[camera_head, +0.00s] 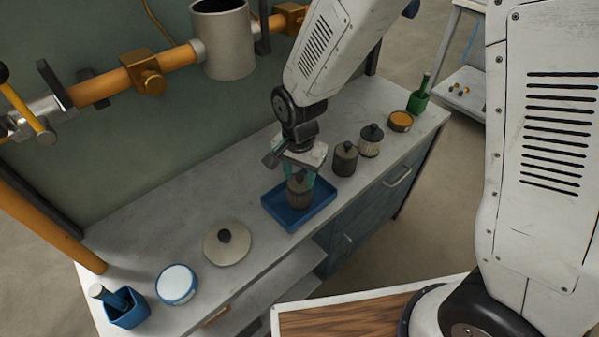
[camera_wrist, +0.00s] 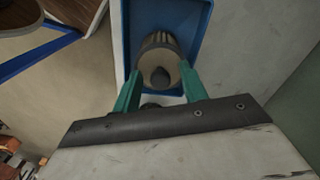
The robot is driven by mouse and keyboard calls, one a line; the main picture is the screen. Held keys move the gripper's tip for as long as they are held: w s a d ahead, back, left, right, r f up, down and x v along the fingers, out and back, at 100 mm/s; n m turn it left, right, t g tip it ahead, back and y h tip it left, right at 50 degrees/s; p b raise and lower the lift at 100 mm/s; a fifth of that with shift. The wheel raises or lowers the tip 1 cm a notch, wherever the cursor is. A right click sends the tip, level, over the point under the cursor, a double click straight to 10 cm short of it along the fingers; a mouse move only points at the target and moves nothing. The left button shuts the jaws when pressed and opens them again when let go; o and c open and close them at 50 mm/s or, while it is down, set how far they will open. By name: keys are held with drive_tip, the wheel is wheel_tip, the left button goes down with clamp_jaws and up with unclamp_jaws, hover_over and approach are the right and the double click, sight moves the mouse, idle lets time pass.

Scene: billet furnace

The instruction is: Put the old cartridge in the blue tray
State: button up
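The blue tray (camera_head: 272,208) lies on the workbench in the head view, and its blue rim (camera_wrist: 197,25) also shows in the wrist view. A brown-grey ribbed cartridge (camera_head: 298,194) with a dark knob stands upright over the tray floor. It shows from above in the wrist view (camera_wrist: 160,52). My gripper (camera_head: 299,177) is above the tray, pointing down. Its teal fingers lie along both sides of the cartridge and appear closed on it. I cannot tell for sure whether the cartridge's base touches the tray floor.
A dark cartridge (camera_head: 345,160) and a paler one (camera_head: 369,142) stand right of the tray. Beyond are an orange-topped tin (camera_head: 400,121) and a green container (camera_head: 418,101). To the left are a round lid (camera_head: 228,246), a white-topped blue tin (camera_head: 177,284) and a blue holder (camera_head: 127,310).

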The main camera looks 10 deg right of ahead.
wheel_tip(320, 180, up, 12)
drive_tip(key=s+d+r+n, duration=0.2)
drive_tip(key=s+d+r, duration=0.2)
drive_tip(key=d+r, duration=0.35)
drive_tip(key=s+d+r+n, duration=0.2)
drive_tip(key=s+d, duration=0.4)
drive_tip(key=s, duration=0.2)
drive_tip(key=s+d+r+n+t, duration=0.1)
drive_tip(key=s+d+r+n, duration=0.2)
drive_tip(key=s+d, duration=0.3)
drive_tip(key=shift+s+d, duration=0.25)
drive_tip(key=shift+s, duration=0.85)
